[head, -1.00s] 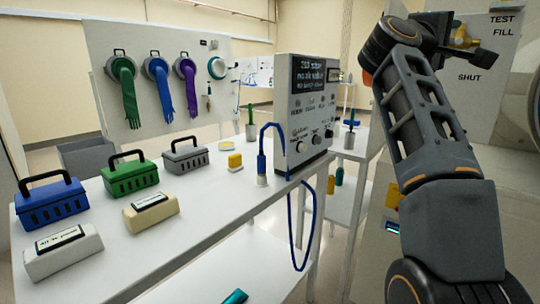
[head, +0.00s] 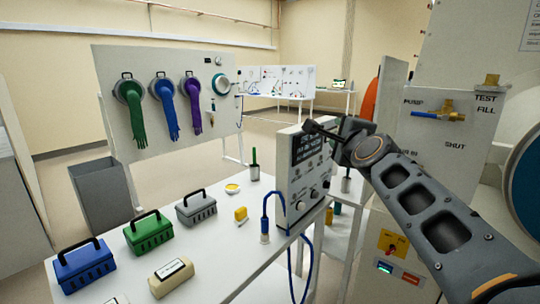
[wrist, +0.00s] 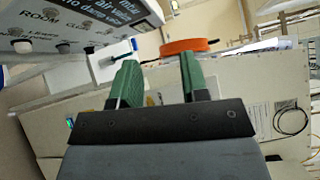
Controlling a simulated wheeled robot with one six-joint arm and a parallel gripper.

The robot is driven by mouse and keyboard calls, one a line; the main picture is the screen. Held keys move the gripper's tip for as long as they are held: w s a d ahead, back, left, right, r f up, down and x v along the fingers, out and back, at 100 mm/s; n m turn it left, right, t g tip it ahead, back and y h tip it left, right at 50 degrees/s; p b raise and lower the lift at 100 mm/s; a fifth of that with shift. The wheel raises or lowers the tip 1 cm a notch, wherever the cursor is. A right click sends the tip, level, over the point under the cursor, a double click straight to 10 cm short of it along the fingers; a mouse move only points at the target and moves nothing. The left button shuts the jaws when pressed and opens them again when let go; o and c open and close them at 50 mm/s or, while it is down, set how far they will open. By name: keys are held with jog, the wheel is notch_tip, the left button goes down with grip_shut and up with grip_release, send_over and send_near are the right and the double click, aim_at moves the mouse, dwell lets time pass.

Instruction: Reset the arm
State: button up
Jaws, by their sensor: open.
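My gripper (wrist: 160,78) shows in the wrist view with its two green fingers apart and nothing between them. In the head view, my arm reaches from the lower right up to the middle, bent at the wrist. The end with my gripper (head: 318,130) is in front of the upper part of the grey instrument box (head: 298,185), and its fingers are hard to make out there. I cannot tell how far it is from the box. In the wrist view the box's lettered panel (wrist: 95,25) lies to the upper left, tilted.
The white table (head: 215,255) holds blue (head: 84,264), green (head: 150,233) and grey (head: 196,207) carriers, a beige block (head: 171,278) and a blue-cabled probe (head: 265,222). A glove panel (head: 220,130) stands behind. A valve panel (head: 440,130) is close on the right.

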jog(key=s+f+n+g+h+p, duration=0.1)
jog(key=s+f+n+g+p, duration=0.9)
jog(key=s+f+n+g, duration=0.4)
jog(key=s+f+n, duration=0.5)
jog(key=s+f, duration=0.1)
jog(key=s, duration=0.2)
jog(key=shift+f+p, duration=0.15)
jog(key=shift+p, duration=0.2)
